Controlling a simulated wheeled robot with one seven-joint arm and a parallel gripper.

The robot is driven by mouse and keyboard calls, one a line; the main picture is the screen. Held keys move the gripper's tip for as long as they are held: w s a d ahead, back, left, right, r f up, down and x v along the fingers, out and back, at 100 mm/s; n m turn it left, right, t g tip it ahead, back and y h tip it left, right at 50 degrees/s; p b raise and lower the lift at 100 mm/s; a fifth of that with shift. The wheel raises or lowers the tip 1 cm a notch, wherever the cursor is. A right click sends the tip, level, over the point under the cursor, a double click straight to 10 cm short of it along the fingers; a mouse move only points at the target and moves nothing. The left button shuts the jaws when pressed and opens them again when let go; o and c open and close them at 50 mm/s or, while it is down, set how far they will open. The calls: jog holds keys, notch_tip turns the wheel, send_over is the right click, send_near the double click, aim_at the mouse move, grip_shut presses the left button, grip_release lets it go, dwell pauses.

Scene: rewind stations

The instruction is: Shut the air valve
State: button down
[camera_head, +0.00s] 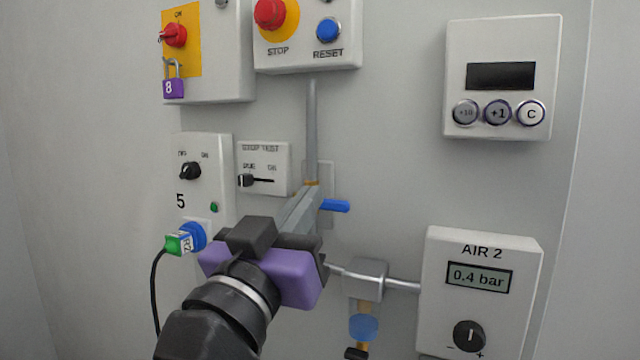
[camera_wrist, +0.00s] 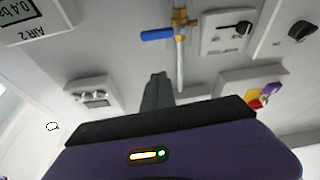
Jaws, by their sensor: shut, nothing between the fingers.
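The air valve has a blue lever (camera_head: 335,206) that points right, level, across the upright grey pipe (camera_head: 311,125). The wrist view also shows the lever (camera_wrist: 157,34) at right angles to the pipe, with the brass valve body (camera_wrist: 180,20) beside it. My gripper (camera_head: 308,195) is shut and empty. Its fingers hide most of the valve body in the head view. The fingertips look close to the lever's left end there, but in the wrist view the gripper (camera_wrist: 158,78) shows a gap below the lever. I cannot tell the depth between them.
The AIR 2 box (camera_head: 436,325) reads 0.4 bar and has a black knob (camera_head: 469,336). A filter unit (camera_head: 366,280) sits below the valve. Left are a STOP TEST switch box (camera_head: 276,155) and a blue-green plug (camera_head: 186,240) with a cable. Bare wall lies right of the lever.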

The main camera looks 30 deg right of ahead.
jog(key=shift+v, duration=1.2)
jog(key=shift+r, duration=0.15)
jog(key=w+a+f+n+t+y, duration=0.4)
jog(key=a+n+t+y, duration=0.6)
jog(key=n+y, duration=0.1)
jog(key=s+f+n+g+y, duration=0.1)
jog(key=s+f+n+y, duration=0.3)
jog(key=f, duration=0.7)
jog(key=s+f+n+g+y, duration=0.1)
jog(key=s+f+y, duration=0.5)
jog(key=f, duration=0.4)
jog(key=s+d+f+m+g+h, duration=0.15)
jog(key=s+d+f, duration=0.3)
jog(key=s, duration=0.45)
jog(key=s+d+f+m+g+h, duration=0.1)
jog(key=s+d+f+m+g, duration=0.2)
jog(key=s+f, duration=0.4)
jog(key=s+d+f+m+g+h, duration=0.15)
jog(key=s+d+f, duration=0.3)
jog(key=s, duration=0.55)
notch_tip(320, 180, up, 20)
jog(key=p, duration=2)
jog(key=shift+s+a+m+g, duration=0.2)
jog(key=shift+a+m+g, duration=0.1)
